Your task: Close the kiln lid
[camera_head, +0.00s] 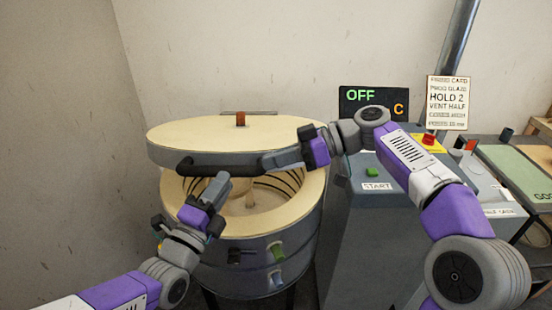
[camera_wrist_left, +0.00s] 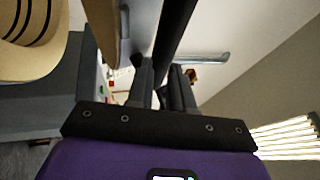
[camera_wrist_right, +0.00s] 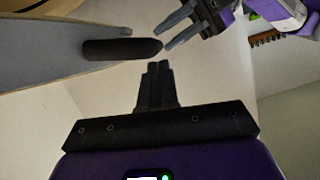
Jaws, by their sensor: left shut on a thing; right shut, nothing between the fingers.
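The kiln lid (camera_head: 200,135) is a cream disc with a grey rim. It hangs above the open kiln body (camera_head: 312,200), with a gap showing the coiled interior. A dark handle bar (camera_head: 205,167) runs along the lid's front; it also crosses the left wrist view (camera_wrist_left: 175,35) and shows in the right wrist view (camera_wrist_right: 115,49). My left gripper (camera_head: 221,182) reaches up from below and is shut on the handle. My right gripper (camera_head: 272,160) is shut and empty by the right part of the lid's front rim; its closed fingertips (camera_wrist_right: 158,68) stand apart from the handle.
A grey control cabinet (camera_head: 350,230) with a START label stands right of the kiln, below a dark display (camera_head: 355,102) reading OFF. A program card (camera_head: 450,103) hangs behind. A green-topped table (camera_head: 520,170) is at far right. Walls close in behind and left.

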